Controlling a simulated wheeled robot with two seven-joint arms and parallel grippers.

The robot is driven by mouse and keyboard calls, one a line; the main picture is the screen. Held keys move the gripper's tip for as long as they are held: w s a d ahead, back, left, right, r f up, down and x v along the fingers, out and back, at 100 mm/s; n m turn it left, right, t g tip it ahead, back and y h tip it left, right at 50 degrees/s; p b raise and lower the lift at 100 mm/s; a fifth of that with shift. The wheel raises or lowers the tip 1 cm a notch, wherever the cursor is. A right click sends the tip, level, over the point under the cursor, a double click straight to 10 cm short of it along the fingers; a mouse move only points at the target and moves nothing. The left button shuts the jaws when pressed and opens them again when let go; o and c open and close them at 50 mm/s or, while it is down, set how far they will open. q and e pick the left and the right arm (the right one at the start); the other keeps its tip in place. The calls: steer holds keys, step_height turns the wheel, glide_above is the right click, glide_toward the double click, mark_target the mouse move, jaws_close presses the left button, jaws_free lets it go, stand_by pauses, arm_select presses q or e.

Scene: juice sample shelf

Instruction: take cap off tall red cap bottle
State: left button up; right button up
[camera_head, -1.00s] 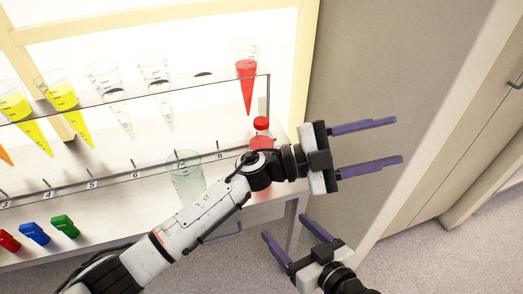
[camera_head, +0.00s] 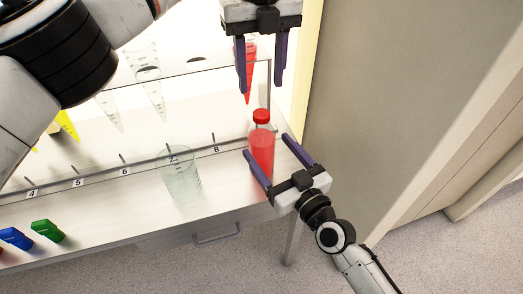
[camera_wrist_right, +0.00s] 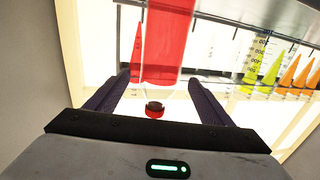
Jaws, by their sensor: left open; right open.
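The tall bottle of red liquid (camera_head: 262,155) stands upright near the right end of the shelf, its red cap (camera_head: 261,116) on top. My right gripper (camera_head: 267,145) is open and comes from the lower right, with its fingers spread on either side of the bottle body. In the right wrist view the bottle (camera_wrist_right: 168,45) appears upside down between the open fingers, with its cap (camera_wrist_right: 155,110) at the lower middle. Contact is not clear. My left gripper (camera_head: 260,88) is open and empty, fingers pointing down, above the cap in the picture and overlapping the red cone behind.
A red cone (camera_head: 249,80) hangs in the upper rack behind the left gripper. A clear beaker (camera_head: 183,178) stands left of the bottle. A tall cabinet (camera_head: 370,100) stands to the right.

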steer(key=x, duration=0.8)
